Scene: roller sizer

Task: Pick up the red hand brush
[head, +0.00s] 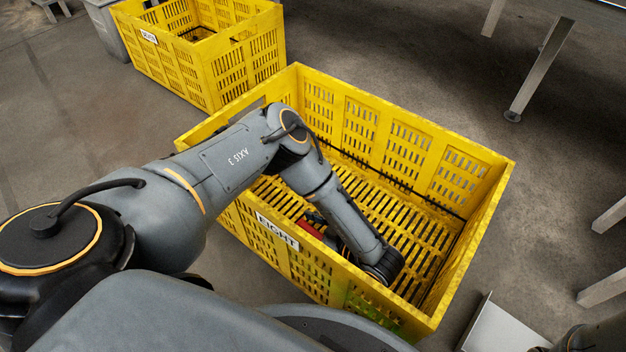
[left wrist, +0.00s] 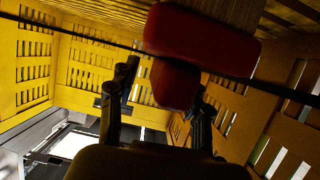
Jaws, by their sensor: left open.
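The red hand brush (left wrist: 203,40) is close in front of my left gripper (left wrist: 163,85) in the left wrist view. Its broad red head and tan bristles are at the top, and a shorter red part (left wrist: 176,84) hangs down between the two dark fingers. The fingers are apart, one on each side of that part; I cannot tell whether they touch it. In the head view a small red patch (head: 311,229) shows inside the yellow crate (head: 485,215), beside my left arm. The arm hides most of the gripper there. My right gripper is not in view.
The crate has high slotted walls and an "EIGHT" label (head: 277,231) on its near side. My left arm reaches over this wall. A second yellow crate (head: 195,72) stands behind at the left. Metal legs (head: 538,70) stand at the right. Grey floor lies around.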

